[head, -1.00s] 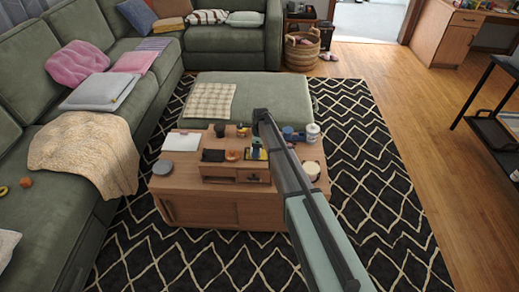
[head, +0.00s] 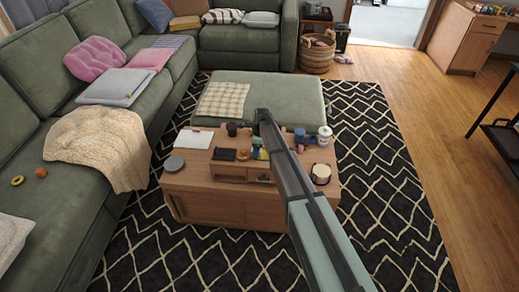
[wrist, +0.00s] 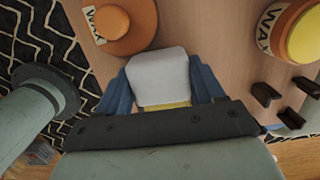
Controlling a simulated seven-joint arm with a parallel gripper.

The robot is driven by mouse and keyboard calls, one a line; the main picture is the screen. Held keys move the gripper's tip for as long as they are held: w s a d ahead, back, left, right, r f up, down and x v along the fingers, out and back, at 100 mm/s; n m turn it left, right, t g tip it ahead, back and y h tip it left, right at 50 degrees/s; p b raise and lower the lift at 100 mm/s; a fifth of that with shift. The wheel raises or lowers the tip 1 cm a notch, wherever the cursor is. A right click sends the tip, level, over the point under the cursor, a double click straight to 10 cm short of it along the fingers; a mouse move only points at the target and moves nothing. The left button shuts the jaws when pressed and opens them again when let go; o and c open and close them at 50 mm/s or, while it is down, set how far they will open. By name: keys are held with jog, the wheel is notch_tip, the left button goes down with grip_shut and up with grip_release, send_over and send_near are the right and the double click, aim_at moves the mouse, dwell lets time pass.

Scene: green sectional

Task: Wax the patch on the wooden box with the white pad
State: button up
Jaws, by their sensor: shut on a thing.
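In the wrist view, the white pad (wrist: 158,76), with a yellow strip at its near edge, sits between the blue fingers of my gripper (wrist: 158,88). The gripper is shut on it. Below lies a wooden surface (wrist: 205,30); I cannot tell whether it is the box or the table. In the head view, a low wooden box with compartments (head: 228,172) stands at the table's front, and my gripper (head: 258,147) is above or just behind it, partly hidden by my arm. I cannot make out the patch.
In the wrist view, an orange container labelled WAX (wrist: 128,28) is close to the pad; an orange and yellow WAX tin (wrist: 303,38) and dark brackets (wrist: 265,94) are at right. The wooden table (head: 200,180) also holds a grey disc (head: 174,163), a mug (head: 321,173) and a jar (head: 324,136).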

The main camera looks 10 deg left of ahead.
jog(key=shift+a, duration=0.1)
jog(key=shift+r, duration=2.95)
jog(key=shift+r, duration=1.5)
jog(key=s+a+r+n, duration=0.1)
jog(key=s+a+r, duration=0.15)
jog(key=a, duration=1.05)
jog(key=shift+m, duration=0.5)
jog(key=shift+s+d+f, duration=0.1)
jog(key=shift+f, duration=5)
